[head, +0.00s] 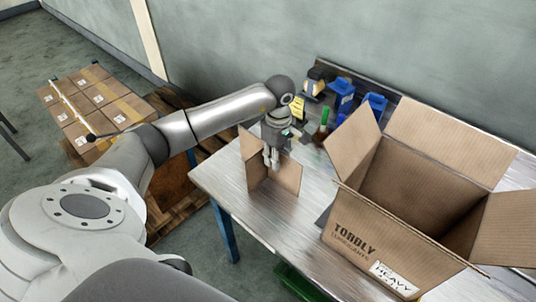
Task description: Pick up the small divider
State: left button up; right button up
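The small divider (288,176) is a brown cardboard piece with upright panels, standing near the left end of the metal table. One panel rises at its left and back, and another extends to the right. My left gripper (271,163) points down at the divider from above, with its fingers at the middle of the panels. The fingers look close together, but I cannot tell whether they grip the cardboard. My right gripper is not in view.
A large open cardboard box (372,246) with its flaps spread stands at the right of the table (234,194). Blue containers (343,92), a green bottle (324,117) and other small items stand along the back. Stacked boxes (88,88) sit on a pallet at the left.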

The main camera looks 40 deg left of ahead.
pick_arm(q)
grip_shut()
dwell(0.3)
